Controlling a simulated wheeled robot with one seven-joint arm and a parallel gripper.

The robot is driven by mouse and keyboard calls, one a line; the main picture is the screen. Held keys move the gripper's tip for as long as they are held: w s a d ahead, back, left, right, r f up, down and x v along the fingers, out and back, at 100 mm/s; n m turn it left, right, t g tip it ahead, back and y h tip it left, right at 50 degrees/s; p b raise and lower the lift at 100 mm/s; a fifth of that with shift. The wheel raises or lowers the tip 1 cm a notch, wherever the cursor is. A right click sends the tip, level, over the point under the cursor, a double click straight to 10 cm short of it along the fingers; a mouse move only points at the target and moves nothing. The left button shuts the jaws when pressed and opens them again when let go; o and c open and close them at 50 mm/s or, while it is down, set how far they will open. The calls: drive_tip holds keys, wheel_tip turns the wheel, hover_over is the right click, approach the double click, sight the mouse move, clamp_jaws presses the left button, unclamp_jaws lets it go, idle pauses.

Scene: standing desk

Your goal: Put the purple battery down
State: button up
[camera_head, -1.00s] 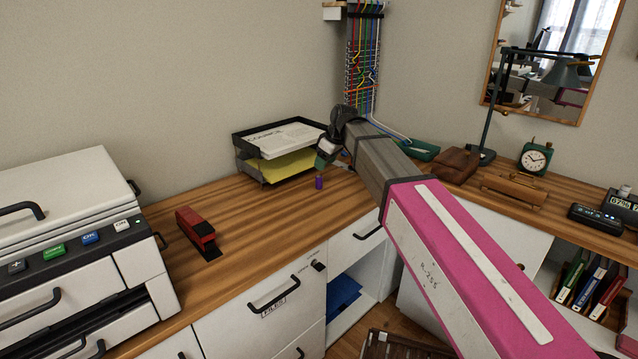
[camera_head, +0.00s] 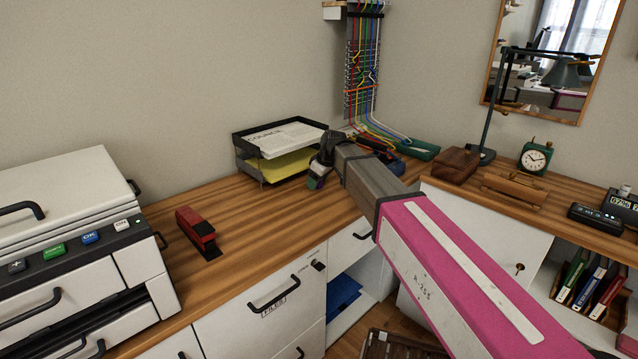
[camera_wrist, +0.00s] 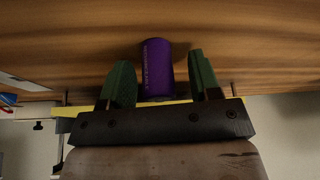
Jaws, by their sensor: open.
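The purple battery (camera_wrist: 165,64) is in the wrist view, against the wooden desk top (camera_wrist: 75,40), between the two green fingers. My gripper (camera_wrist: 161,72) is open, with a gap at each side of the battery. In the head view my gripper (camera_head: 317,176) is low over the desk, in front of the paper tray. It covers most of the battery there; only a small purple patch shows at the fingers.
The black paper tray (camera_head: 242,160) with yellow and white sheets stands just behind my gripper. A red stapler (camera_head: 196,228) and a printer (camera_head: 75,205) are to the left. Green and blue tools lie to the right. The desk front between stapler and gripper is clear.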

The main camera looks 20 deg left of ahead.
drive_tip(key=shift+c, duration=0.3)
clamp_jaws()
drive_tip(key=shift+r, duration=0.1)
